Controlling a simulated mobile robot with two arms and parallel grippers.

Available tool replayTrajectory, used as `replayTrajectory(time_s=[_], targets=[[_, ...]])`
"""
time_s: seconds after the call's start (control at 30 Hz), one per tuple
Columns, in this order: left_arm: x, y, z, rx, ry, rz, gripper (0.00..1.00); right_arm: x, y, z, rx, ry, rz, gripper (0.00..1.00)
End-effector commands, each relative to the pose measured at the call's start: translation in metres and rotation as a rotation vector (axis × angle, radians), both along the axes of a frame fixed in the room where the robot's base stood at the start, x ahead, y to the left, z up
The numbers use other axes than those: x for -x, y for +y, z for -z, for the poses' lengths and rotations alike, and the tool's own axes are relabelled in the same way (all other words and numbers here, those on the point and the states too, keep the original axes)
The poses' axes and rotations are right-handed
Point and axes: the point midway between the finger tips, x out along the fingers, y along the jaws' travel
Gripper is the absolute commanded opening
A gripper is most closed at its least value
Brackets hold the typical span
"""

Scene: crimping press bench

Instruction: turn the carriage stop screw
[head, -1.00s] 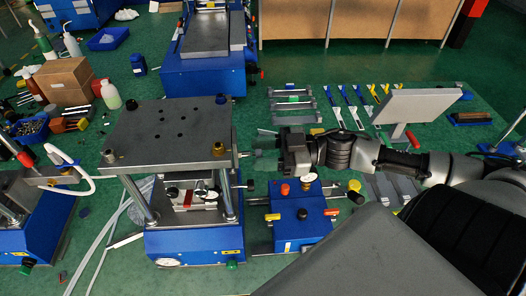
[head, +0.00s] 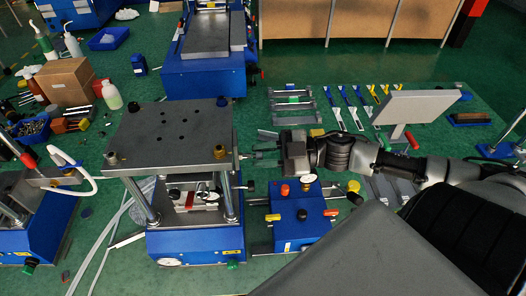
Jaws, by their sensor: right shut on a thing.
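The crimping press (head: 195,240) has a blue base, a flat grey top plate (head: 140,130) and steel columns. The carriage stop screw (head: 243,156) is a small metal rod at the right side of the press, just under the level of the top plate. My right gripper (head: 254,154) reaches it from the right, with slim fingers shut on the screw's outer end. The exact contact is too small to see clearly. My left gripper is not in view.
A blue box with red and yellow knobs (head: 303,215) stands right of the press, below my right arm. A tilted grey panel (head: 418,105) stands to the right. Another press (head: 205,72) stands behind. Bottles and a cardboard box (head: 66,80) are at the left.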

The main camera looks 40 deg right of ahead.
Motion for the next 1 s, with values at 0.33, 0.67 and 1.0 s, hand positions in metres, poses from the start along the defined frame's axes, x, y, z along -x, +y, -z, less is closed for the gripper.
replayTrajectory(time_s=[0.33, 0.67, 1.0], targets=[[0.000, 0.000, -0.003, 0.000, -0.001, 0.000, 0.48, 0.000, 0.000, 0.001, 0.173, -0.282, 0.001, 0.00], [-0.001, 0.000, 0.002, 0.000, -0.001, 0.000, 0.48, 0.000, 0.000, 0.002, 0.338, -0.550, 0.001, 0.00], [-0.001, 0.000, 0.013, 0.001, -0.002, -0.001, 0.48, 0.000, 0.000, 0.003, 0.497, -0.810, 0.001, 0.00]])
